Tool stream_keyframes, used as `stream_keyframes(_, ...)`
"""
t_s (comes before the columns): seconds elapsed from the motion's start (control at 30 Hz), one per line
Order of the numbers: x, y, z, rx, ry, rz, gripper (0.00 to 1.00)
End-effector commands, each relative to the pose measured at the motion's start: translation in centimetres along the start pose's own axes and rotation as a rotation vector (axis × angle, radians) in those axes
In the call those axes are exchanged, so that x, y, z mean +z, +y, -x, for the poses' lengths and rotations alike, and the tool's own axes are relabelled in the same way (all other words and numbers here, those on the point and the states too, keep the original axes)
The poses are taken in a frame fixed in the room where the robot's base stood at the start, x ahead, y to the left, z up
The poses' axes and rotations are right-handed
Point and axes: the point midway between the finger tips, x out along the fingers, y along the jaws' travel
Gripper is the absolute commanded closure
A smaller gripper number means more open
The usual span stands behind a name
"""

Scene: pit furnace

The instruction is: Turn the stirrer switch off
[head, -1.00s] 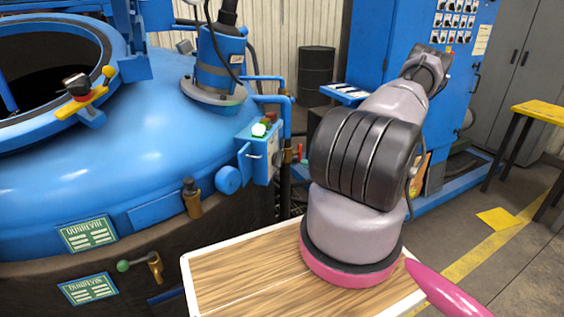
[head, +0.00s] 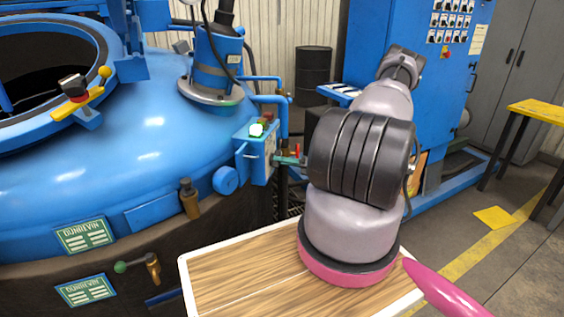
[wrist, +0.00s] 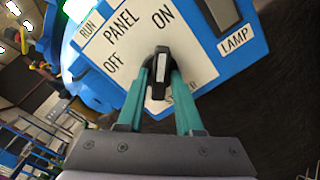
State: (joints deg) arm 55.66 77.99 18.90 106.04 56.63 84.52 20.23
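The stirrer switch (wrist: 160,78) is a black knob with a white stripe on a white label plate in the wrist view. Its stripe points up in the picture, toward the word ON; OFF stands to the left. My gripper (wrist: 161,72) has its two teal fingers on either side of the knob, seemingly touching it. Lettering below the knob is partly hidden by the fingers. In the head view the blue control box (head: 262,150) with a lit green-white lamp (head: 256,130) stands at the furnace's side. My gripper's fingertips (head: 284,161) reach its right side; the knob is hidden there.
The blue furnace (head: 120,150) fills the left, with a motor (head: 218,65) on top. Blue pipes (head: 268,98) run just above the box. A wooden-topped table (head: 230,280) lies below my arm. A blue cabinet (head: 395,110) stands behind. A LAMP label (wrist: 234,40) is beside the switch.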

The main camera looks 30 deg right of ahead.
Motion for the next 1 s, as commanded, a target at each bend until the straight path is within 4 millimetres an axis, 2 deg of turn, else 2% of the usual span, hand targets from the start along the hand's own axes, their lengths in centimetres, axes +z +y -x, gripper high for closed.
stream_keyframes(0.03, 0.00, 0.00, 0.01, 0.000, 0.000, 0.000, 0.90)
stream_keyframes(0.07, 0.00, 0.00, 0.02, 0.000, 0.000, 0.000, 1.00)
stream_keyframes(0.37, 0.00, -0.01, 0.04, 0.000, 0.000, 0.013, 1.00)
stream_keyframes(0.57, 0.00, -0.01, 0.06, -0.001, 0.000, 0.083, 1.00)
stream_keyframes(1.0, 0.02, 0.02, 0.08, -0.001, -0.001, 0.451, 1.00)
